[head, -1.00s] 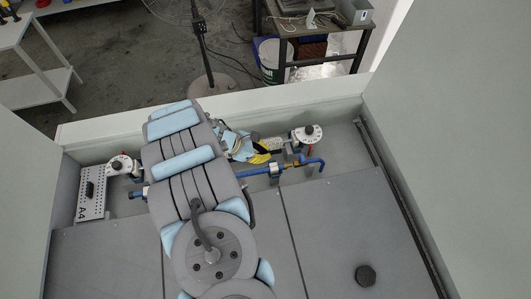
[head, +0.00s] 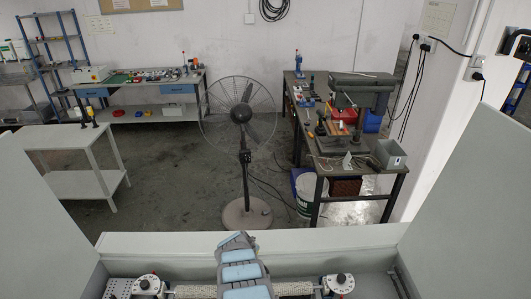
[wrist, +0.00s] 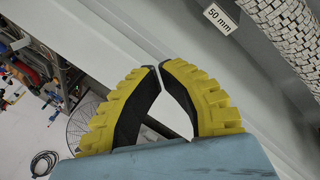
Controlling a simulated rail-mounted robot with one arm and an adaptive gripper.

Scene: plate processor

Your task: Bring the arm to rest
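My gripper (wrist: 159,66) shows in the wrist view, with two yellow fingers with black inner pads. Its fingertips come together with only a thin gap, and nothing is held between them. In the head view my arm (head: 241,272), grey with light blue pads, rises at the bottom centre. My gripper is not visible in the head view.
A pale wall edge (head: 255,243) crosses the head view behind my arm. Round white fittings (head: 148,284) and (head: 340,283) sit on both sides. Beyond stand a fan (head: 241,115), a white table (head: 75,150) and a workbench (head: 330,170). In the wrist view, a "50 mm" label (wrist: 220,20) is beside white stacks (wrist: 292,35).

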